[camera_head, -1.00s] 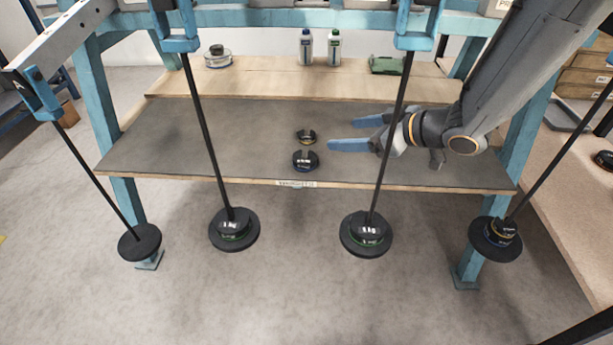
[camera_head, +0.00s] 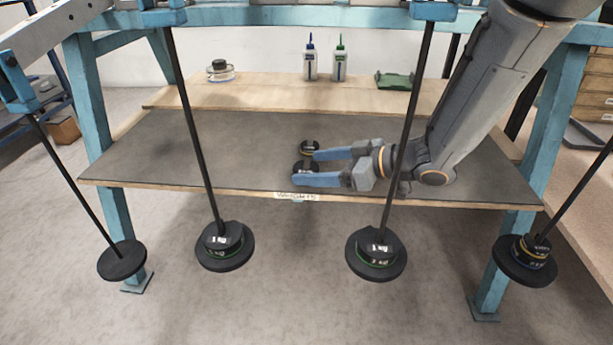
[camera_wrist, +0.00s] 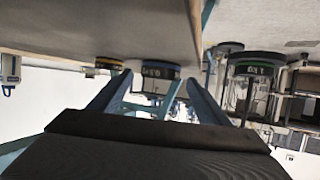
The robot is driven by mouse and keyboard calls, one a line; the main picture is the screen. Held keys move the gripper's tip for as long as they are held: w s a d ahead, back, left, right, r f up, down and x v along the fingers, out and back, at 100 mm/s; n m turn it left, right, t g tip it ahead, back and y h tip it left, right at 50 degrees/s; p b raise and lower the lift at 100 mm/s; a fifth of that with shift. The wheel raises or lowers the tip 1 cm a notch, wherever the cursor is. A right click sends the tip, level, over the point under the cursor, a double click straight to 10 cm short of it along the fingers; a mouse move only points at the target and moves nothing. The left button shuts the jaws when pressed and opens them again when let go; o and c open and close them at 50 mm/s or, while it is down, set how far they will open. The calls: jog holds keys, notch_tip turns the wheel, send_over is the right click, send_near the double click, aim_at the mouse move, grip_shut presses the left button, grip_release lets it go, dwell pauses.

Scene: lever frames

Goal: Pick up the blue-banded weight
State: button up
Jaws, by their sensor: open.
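The blue-banded weight (camera_head: 304,165) is a small black disc on the grey shelf, near its front edge. It is partly hidden behind my near finger. In the wrist view the blue-banded weight (camera_wrist: 158,71) shows just ahead, between my two fingers. My gripper (camera_head: 306,168) is open and low over the shelf, reaching in from the right, with its fingertips on either side of the weight. I cannot tell whether they touch it. A yellow-banded weight (camera_head: 310,147) sits just behind, beyond my far finger; it also shows in the wrist view (camera_wrist: 108,64).
Rods with black discs hang in front of the shelf; two carry green-banded weights (camera_head: 222,237) (camera_head: 376,247). The right hanger (camera_head: 525,262) holds stacked banded weights. One rod crosses in front of my wrist. Two bottles (camera_head: 310,62) and a green tray (camera_head: 394,81) stand behind. The left shelf is clear.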

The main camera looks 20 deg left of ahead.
jog(key=b+x, duration=0.1)
jog(key=x, duration=0.1)
jog(key=shift+w+a+f, duration=0.1)
jog(key=shift+a+f, duration=0.15)
jog(key=shift+a, duration=0.1)
jog(key=shift+r, duration=0.1)
jog(key=c, duration=1.3)
jog(key=shift+r+p, duration=4.75)
jog(key=shift+r, duration=1.8)
